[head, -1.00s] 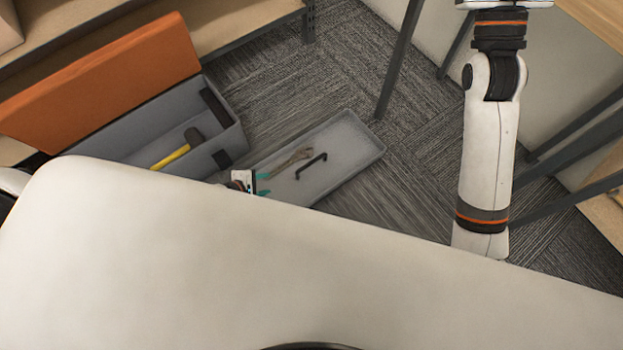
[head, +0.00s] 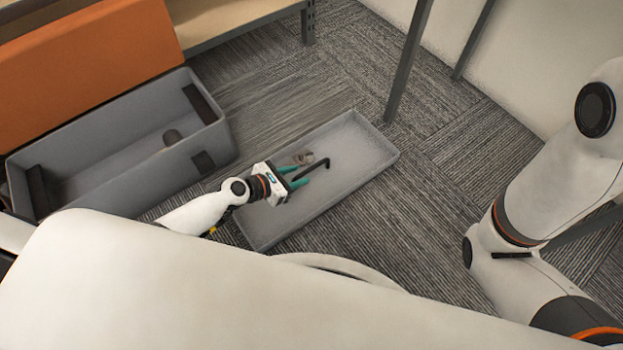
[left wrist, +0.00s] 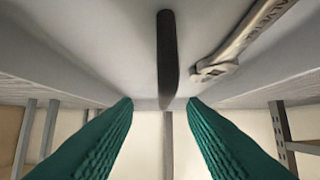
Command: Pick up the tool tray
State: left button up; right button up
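The tool tray (head: 350,185) is a shallow grey tray on the carpet in the middle of the head view. It has a black handle (head: 310,170) at its middle, and a metal wrench (head: 303,157) lies in it, partly hidden. My left gripper (head: 297,178) is over the tray with its green fingers open, pointing at the handle. In the left wrist view the black handle (left wrist: 167,60) runs between the two spread fingers, apart from both, and the wrench (left wrist: 235,50) lies to its right. My right arm shows at the right of the head view, but its gripper is out of view.
A wooden shelf (head: 235,20) is at the back. Carpet (head: 460,165) is clear right of the tray.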

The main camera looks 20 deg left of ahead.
aim_at(308, 170)
pick_arm(q)
jog(key=b+x, duration=0.2)
jog(key=x, duration=0.4)
jog(key=shift+w+a+r+b, duration=0.15)
jog(key=shift+w+a+b, duration=0.05)
jog(key=shift+b, duration=0.2)
jog(key=shift+w+d, duration=0.15)
jog(key=shift+w, duration=0.1)
jog(key=shift+c, duration=0.2)
grip_shut()
